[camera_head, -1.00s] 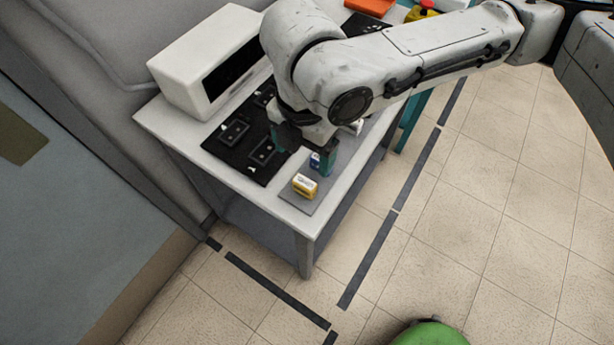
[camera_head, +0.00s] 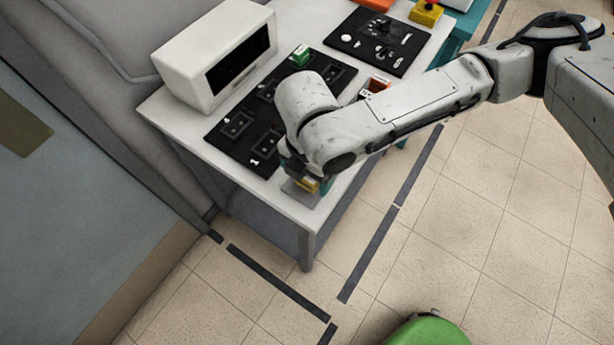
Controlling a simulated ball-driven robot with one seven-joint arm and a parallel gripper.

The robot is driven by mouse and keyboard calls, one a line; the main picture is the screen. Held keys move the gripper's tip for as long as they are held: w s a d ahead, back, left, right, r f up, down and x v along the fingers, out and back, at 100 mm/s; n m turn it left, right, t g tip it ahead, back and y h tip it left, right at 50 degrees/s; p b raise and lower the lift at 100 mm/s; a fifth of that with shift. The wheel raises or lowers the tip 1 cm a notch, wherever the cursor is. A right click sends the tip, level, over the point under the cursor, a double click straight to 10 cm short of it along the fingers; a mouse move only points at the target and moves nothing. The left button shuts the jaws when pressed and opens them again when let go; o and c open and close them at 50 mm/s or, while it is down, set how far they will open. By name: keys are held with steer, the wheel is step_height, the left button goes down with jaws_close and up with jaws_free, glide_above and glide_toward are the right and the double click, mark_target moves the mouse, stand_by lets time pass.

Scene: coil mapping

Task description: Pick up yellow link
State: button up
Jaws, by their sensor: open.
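The yellow link (camera_head: 310,185) is on the grey pad (camera_head: 301,195) at the near corner of the white table, mostly hidden by my arm. My gripper (camera_head: 307,179) points down over it, with a teal finger showing at its right side. My gripper is open. The wrist covers most of the fingers, so I cannot tell whether they touch the link.
A black board (camera_head: 262,166) with several sockets lies left of my gripper, with a green link (camera_head: 299,56) at its far end. A white box (camera_head: 190,62) stands behind it. A red and white block (camera_head: 378,84) and a black panel (camera_head: 378,42) lie farther back.

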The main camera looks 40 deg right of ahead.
steer(key=c, duration=1.1)
steer(key=shift+c, duration=0.2)
